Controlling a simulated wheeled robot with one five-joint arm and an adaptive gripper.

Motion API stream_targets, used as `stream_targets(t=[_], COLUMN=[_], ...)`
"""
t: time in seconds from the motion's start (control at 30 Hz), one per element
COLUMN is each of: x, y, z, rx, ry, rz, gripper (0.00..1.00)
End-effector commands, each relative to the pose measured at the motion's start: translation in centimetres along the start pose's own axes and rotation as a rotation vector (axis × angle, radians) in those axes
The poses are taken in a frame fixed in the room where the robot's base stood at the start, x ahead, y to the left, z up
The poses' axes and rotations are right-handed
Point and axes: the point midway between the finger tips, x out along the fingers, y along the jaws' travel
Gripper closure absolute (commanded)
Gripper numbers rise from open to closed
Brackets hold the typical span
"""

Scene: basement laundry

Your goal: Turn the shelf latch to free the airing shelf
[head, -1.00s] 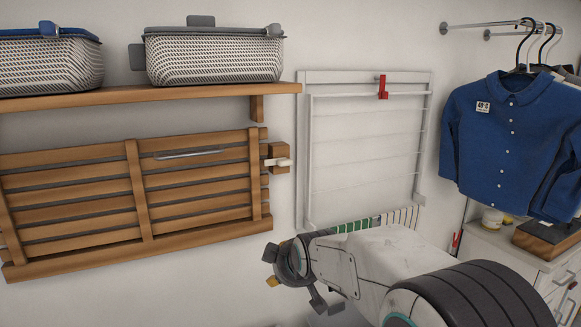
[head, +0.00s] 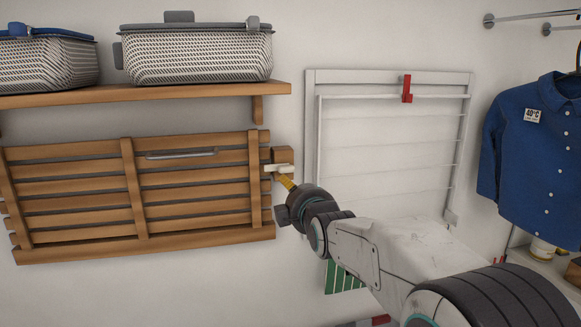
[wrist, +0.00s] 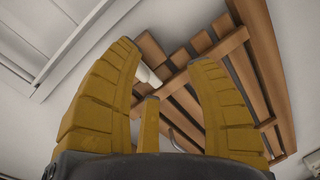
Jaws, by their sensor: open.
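The slatted wooden airing shelf (head: 195,203) is folded flat against the wall at the left. The shelf latch is a wooden block (head: 284,154) with a cream lever (head: 279,168) at the shelf's upper right end. The lever lies about level and reaches over the shelf's edge. My gripper (head: 286,181) is just below and in front of the lever. In the wrist view my gripper (wrist: 165,57) has its yellow fingers apart, with the lever (wrist: 147,74) between them, near the left finger. I cannot tell whether they touch it.
A wooden wall shelf (head: 190,94) with lidded baskets (head: 198,57) runs above. A white folded drying rack (head: 390,130) with a red catch (head: 407,90) hangs to the right. A blue shirt (head: 540,150) hangs at the far right.

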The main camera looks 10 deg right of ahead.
Motion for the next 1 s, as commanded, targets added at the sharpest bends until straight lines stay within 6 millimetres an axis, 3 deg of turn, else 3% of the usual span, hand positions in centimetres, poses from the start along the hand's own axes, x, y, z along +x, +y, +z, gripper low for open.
stream_targets(t=[0.3,0.57,1.0], x=[-0.2,0.0,4.4], y=[2.8,3.3,4.1], z=[-1.2,-1.4,-1.7], rx=[-0.239,-0.385,-0.398], ry=[0.036,0.031,0.03], rz=[0.124,0.149,0.147], gripper=[0.5,0.5,0.5])
